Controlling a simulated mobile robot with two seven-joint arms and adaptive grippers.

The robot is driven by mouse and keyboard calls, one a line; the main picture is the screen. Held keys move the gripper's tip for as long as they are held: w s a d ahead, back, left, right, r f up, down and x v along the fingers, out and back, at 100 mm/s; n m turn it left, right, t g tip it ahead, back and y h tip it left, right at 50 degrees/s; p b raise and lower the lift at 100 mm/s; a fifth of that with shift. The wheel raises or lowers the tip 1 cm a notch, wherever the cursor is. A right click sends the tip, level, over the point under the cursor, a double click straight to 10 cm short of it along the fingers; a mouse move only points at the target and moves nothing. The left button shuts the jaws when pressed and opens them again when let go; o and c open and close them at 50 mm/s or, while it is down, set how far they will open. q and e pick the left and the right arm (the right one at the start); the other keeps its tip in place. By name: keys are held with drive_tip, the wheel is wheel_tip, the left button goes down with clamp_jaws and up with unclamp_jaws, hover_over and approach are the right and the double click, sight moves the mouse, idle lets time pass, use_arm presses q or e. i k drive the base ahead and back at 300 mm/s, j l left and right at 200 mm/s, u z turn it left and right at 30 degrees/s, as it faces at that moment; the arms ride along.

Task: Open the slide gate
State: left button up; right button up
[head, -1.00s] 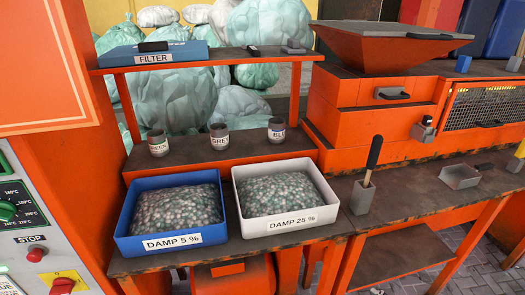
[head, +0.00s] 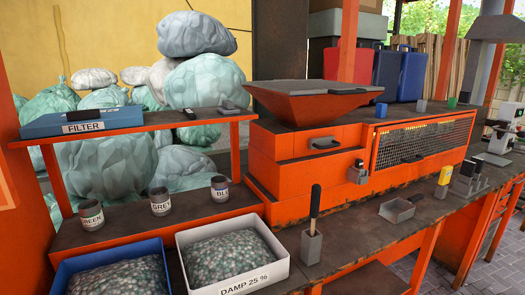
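The slide gate appears to be the grey plate with a dark handle (head: 324,144) on the front of the orange block below the hopper. The plate looks flush with the block, but I cannot tell for sure how far in it sits. The orange hopper (head: 312,104) above it is covered by a flat grey lid (head: 318,87). Neither of my grippers is in view.
A mesh guard (head: 425,143) stands right of the gate. On the bench are a grey holder with a black-handled tool (head: 312,240) and a metal scoop (head: 398,210). A white DAMP 25 % tray (head: 190,237) and several small cups stand at left.

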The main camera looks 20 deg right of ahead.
sight(324, 143)
drive_tip(key=l+z, duration=0.25)
drive_tip(key=l, duration=0.55)
drive_tip(key=l+z, duration=0.25)
drive_tip(key=l, duration=0.55)
drive_tip(key=i, duration=0.05)
